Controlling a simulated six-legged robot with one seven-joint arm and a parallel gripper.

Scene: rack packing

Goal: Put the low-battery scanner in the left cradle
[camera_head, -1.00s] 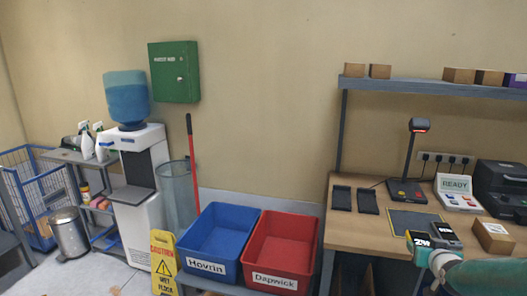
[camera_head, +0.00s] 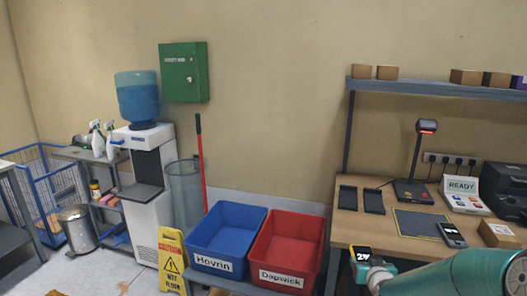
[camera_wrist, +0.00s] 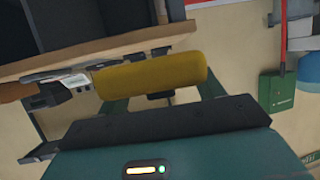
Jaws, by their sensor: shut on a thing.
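My gripper (camera_head: 368,268) is shut on a scanner (camera_head: 361,254), dark-faced with yellow edges and pale marks too small to read. It is held at the desk's front edge, below the two cradles. In the wrist view the scanner shows as a yellow body (camera_wrist: 150,75) between my green fingers. The left cradle (camera_head: 347,198) and the right cradle (camera_head: 373,201) are dark, flat and empty, side by side at the desk's left end. Another dark scanner (camera_head: 452,235) with a pale screen lies on the desk, right of the dark mat.
The wooden desk (camera_head: 348,229) also bears a dark mat (camera_head: 413,223), a lamp-like stand (camera_head: 411,190), a READY unit (camera_head: 461,194) and a small box (camera_head: 497,234). A shelf (camera_head: 420,86) spans above. Blue (camera_head: 228,238) and red (camera_head: 285,248) bins stand left of the desk.

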